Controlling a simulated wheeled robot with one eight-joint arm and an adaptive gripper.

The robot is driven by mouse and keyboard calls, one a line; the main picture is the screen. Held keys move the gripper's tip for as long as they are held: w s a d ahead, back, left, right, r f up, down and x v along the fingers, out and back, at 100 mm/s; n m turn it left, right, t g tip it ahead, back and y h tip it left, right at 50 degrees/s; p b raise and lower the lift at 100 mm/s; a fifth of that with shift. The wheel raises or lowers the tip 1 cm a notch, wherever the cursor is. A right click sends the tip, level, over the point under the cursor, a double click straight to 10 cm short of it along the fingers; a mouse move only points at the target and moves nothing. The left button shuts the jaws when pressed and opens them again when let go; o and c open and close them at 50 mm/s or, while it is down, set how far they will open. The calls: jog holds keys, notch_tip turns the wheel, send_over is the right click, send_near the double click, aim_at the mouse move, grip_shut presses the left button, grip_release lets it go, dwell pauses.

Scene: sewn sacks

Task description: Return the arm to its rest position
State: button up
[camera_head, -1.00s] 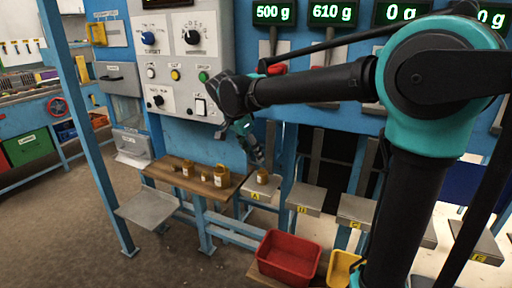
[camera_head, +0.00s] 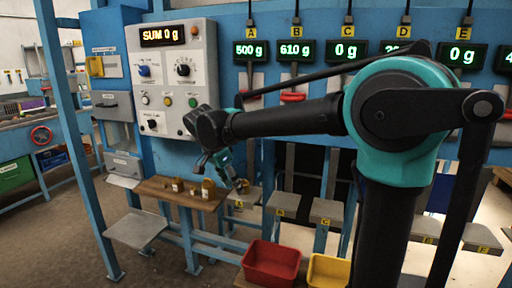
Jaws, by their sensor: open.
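My arm reaches across the picture from the right toward the control panel. My gripper (camera_head: 233,176) hangs at its left end, pointing down, just above the platform marked A (camera_head: 243,197). Its fingers look apart, with nothing seen between them. A small weight-like jar (camera_head: 243,186) stands at platform A, close below the fingertips and partly hidden by them. Several small brown jars stand on the wooden shelf to the left, among them a larger one (camera_head: 208,188).
The control panel (camera_head: 172,78) reads SUM 0 g. Displays above read 500 g at A and 610 g at B. A red bin (camera_head: 271,263) and a yellow bin (camera_head: 328,271) stand low in front.

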jog(key=s+d+f+n+y, duration=0.1)
jog(key=s+d+f+n, duration=0.1)
jog(key=d+f, duration=0.55)
jog(key=s+d+f+n+y, duration=0.1)
jog(key=s+d+f+n, duration=0.25)
jog(key=d, duration=0.65)
jog(key=s+d+f+n+t+y, duration=0.1)
jog(key=s+d+f+n, duration=0.3)
jog(key=s+d+f, duration=0.5)
jog(key=shift+s+d+f, duration=0.3)
jog(key=shift+s+f, duration=0.45)
jog(key=shift+f, duration=0.2)
jog(key=shift+o, duration=0.4)
